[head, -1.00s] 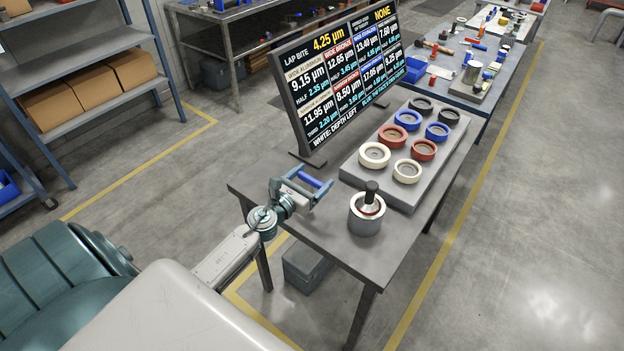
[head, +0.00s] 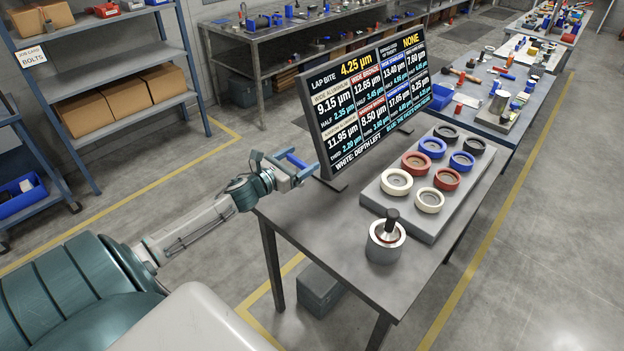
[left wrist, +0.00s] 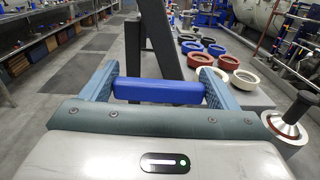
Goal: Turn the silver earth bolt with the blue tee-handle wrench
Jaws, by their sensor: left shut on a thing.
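My left gripper (head: 298,166) is shut on a blue bar-shaped piece, which looks like the handle of the blue tee-handle wrench (head: 296,161). It is held up near the left edge of the near table, left of the display board. In the left wrist view the blue bar (left wrist: 158,91) lies crosswise between the two fingers (left wrist: 158,88). No shaft of the wrench shows below the bar. I cannot make out a silver earth bolt in either view. My right gripper is not in view.
The near table (head: 315,232) carries a display board (head: 372,100), a grey block (head: 425,222) with several coloured rings, and a silver cup (head: 384,243) with a black knob. Shelves (head: 120,100) stand at the left. A further table (head: 540,90) holds tools. Floor left of the near table is open.

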